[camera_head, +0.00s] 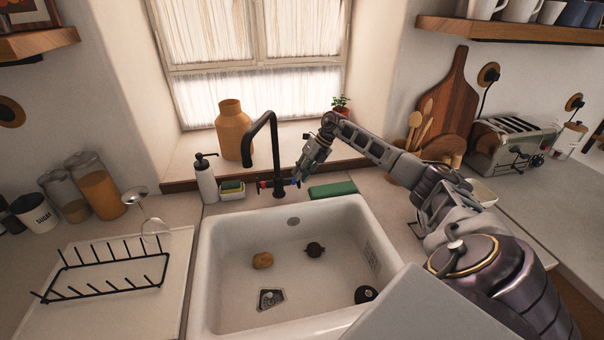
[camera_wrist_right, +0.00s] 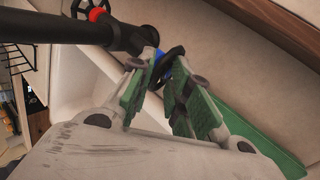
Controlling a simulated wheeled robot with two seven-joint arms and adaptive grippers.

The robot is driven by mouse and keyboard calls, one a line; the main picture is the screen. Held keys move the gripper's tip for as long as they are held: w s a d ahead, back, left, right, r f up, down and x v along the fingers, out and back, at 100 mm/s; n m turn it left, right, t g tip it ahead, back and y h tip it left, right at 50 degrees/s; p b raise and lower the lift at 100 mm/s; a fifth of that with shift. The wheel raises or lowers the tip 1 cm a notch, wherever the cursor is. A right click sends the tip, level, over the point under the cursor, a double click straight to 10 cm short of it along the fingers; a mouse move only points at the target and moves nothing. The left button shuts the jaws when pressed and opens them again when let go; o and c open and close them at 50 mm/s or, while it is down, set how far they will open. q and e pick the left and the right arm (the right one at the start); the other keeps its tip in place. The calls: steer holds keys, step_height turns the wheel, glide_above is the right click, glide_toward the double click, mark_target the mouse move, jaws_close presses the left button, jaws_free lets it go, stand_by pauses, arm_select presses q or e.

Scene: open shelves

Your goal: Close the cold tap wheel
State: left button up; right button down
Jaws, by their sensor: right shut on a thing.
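The black tap (camera_head: 274,150) rises behind the white sink, its spout bent over toward the left. The cold tap wheel, black with a blue hub (camera_wrist_right: 158,57), is at the right end of the tap body; in the head view only a bit of blue (camera_head: 294,182) shows beside the fingers. My right gripper (camera_head: 299,176) reaches it from above right. In the wrist view its green-padded fingers (camera_wrist_right: 165,72) are shut on the wheel's rim. The red-hubbed hot wheel (camera_wrist_right: 96,14) is on the tap's other side. No water stream is visible. My left gripper is not in view.
A soap bottle (camera_head: 206,180) and sponge holder (camera_head: 232,189) stand left of the tap. A green block (camera_head: 333,190) lies right. An orange vase (camera_head: 233,131) stands on the sill behind.

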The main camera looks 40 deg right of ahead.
steer(key=shift+w+a+r, duration=0.15)
steer(key=shift+a, duration=0.05)
steer(key=c, duration=1.5)
jaws_free()
steer(key=shift+a, duration=0.1)
steer(key=shift+o, duration=0.2)
steer(key=shift+d+r, duration=0.2)
steer(key=shift+d, duration=0.15)
steer(key=v, duration=1.1)
steer(key=shift+a+r, duration=0.1)
steer(key=shift+a, duration=0.1)
